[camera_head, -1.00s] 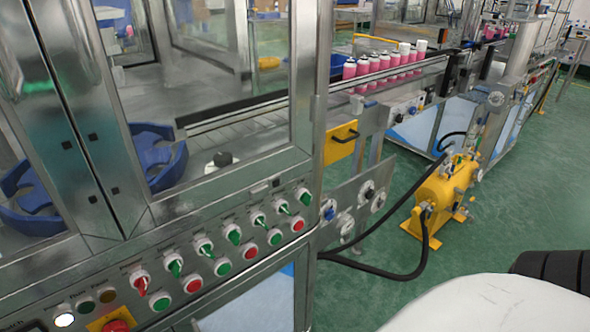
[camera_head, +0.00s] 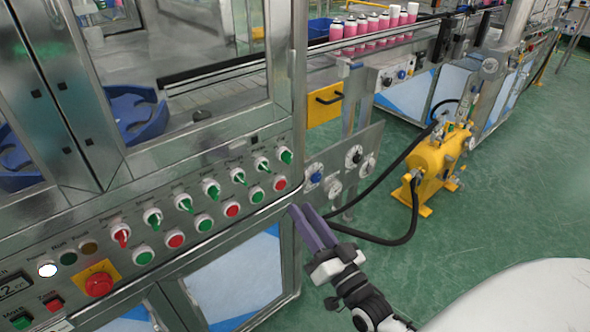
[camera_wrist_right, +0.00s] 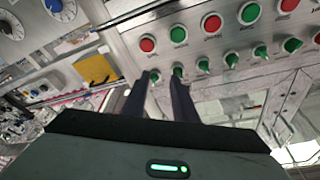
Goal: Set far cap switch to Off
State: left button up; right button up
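A sloped panel carries a row of knob switches, one red and several green. The labels are too small to read, so I cannot tell for certain which is the far cap switch. The knob at the row's far right end (camera_head: 286,155) shows at the left end of the row in the wrist view (camera_wrist_right: 155,75). My right gripper (camera_head: 300,208) is empty, in front of and below that end of the panel. In the wrist view its two fingers (camera_wrist_right: 162,86) have a gap between them, with the end knob just beyond the tips. My left gripper is not in view.
Red and green push buttons (camera_head: 231,209) run below the knobs. A red emergency button (camera_head: 99,284) sits at the panel's left. A plate with dials (camera_head: 354,157) and a yellow pump (camera_head: 437,167) with black hoses stand to the right. Green floor is clear at right.

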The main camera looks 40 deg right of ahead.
aim_at(290, 161)
jog(key=shift+m+t+h, duration=0.5)
jog(key=shift+m+h, duration=0.1)
jog(key=shift+m, duration=0.1)
jog(key=w+d+r, duration=0.1)
jog(key=w+r, duration=0.1)
jog(key=w, duration=0.1)
jog(key=w+d+r, duration=0.1)
jog(key=w+r, duration=0.1)
jog(key=w, duration=0.1)
jog(key=w+d+r, duration=0.1)
jog(key=w+r, duration=0.1)
jog(key=w, duration=0.1)
jog(key=shift+w+d+p, duration=0.3)
jog(key=shift+w, duration=0.1)
jog(key=shift+c, duration=0.2)
grip_shut()
